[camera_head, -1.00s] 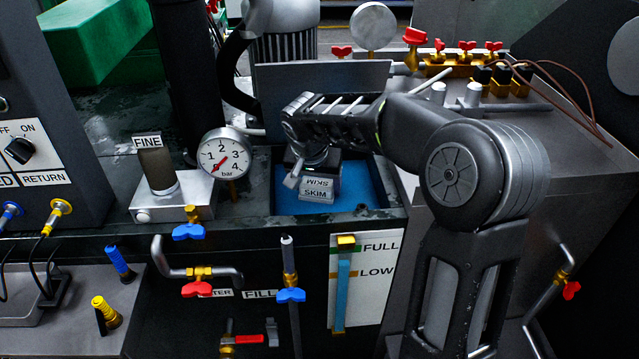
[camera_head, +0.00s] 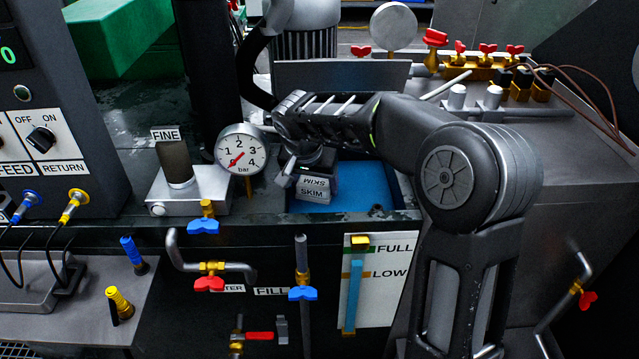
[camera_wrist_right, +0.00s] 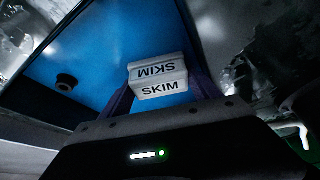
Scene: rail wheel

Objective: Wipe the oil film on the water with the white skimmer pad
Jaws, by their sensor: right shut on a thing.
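The white skimmer pad (camera_head: 312,189), marked SKIM on two faces, sits at the left part of the blue water (camera_head: 362,188) in the open tank. In the right wrist view the pad (camera_wrist_right: 160,85) is between the fingers of my right gripper (camera_head: 304,171), which is shut on it. The fingers come down from above, and the arm covers part of the tank. The pad seems to be at the water surface, but I cannot tell if it touches. I cannot make out a distinct oil film. My left gripper is not in view.
A pressure gauge (camera_head: 241,153) and the FINE filter block (camera_head: 190,188) stand left of the tank. A plate (camera_head: 341,76) rises behind it. A small dark knob (camera_head: 376,210) is at the tank's front; it also shows in the wrist view (camera_wrist_right: 66,81). Valves line the front panel.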

